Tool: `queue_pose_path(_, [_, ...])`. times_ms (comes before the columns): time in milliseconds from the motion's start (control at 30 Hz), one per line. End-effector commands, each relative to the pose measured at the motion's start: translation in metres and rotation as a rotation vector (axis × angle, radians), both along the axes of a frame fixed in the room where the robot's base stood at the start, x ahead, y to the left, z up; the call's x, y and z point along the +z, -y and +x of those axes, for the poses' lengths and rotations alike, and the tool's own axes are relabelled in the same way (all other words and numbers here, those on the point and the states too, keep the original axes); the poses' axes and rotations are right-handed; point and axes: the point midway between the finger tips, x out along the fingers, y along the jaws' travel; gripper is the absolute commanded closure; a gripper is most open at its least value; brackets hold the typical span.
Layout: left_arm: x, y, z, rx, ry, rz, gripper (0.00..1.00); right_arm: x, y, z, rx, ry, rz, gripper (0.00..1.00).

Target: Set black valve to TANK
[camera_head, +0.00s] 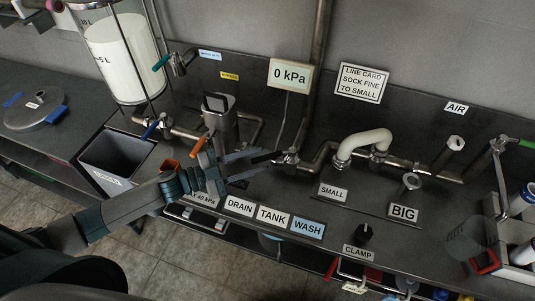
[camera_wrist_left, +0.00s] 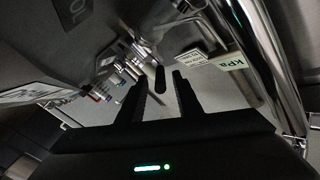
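The black valve handle (camera_head: 265,157) sticks out to the left from a metal valve body (camera_head: 287,158) on the pipework. The labels DRAIN (camera_head: 239,206), TANK (camera_head: 272,217) and WASH (camera_head: 308,228) stand in a row on the counter below it. My left gripper (camera_head: 256,162) is open, its fingers pointing right at the handle. In the left wrist view the black handle (camera_wrist_left: 160,78) shows at the gap between the two open fingers (camera_wrist_left: 164,82), with no visible grip on it. Exactly which label the handle points to is hard to tell. My right gripper is out of view.
An orange-handled valve (camera_head: 197,146) and a metal cup (camera_head: 220,125) stand close to my left wrist. A 0 kPa display (camera_head: 290,76) is on the wall behind. A white hose bend (camera_head: 362,143) is to the right, and a black CLAMP knob (camera_head: 364,232) is at front right.

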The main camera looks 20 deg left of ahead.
Motion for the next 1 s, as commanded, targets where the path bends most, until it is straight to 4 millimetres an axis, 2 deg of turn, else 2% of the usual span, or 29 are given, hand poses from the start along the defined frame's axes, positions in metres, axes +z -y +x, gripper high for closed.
queue_pose_path(100, [0.003,0.014,0.011,-0.001,0.001,-0.001,0.68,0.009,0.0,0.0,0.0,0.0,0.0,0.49])
queue_pose_path(300, [0.002,0.029,0.022,0.0,-0.001,-0.001,0.68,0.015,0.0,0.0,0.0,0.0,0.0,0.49])
queue_pose_path(667, [0.0,0.032,0.025,0.001,-0.001,0.001,0.68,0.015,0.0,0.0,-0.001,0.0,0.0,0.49])
queue_pose_path(700, [0.0,0.032,0.025,0.001,-0.001,0.001,0.73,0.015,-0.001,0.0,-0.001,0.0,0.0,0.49])
queue_pose_path(800, [0.0,0.032,0.025,0.001,-0.001,0.001,0.97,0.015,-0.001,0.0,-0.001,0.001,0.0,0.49])
queue_pose_path(833, [0.0,0.032,0.025,0.001,-0.001,0.001,1.0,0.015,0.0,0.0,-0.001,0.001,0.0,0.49])
queue_pose_path(1000, [0.0,0.032,0.025,0.0,-0.001,0.001,1.0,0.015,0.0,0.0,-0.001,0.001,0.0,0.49])
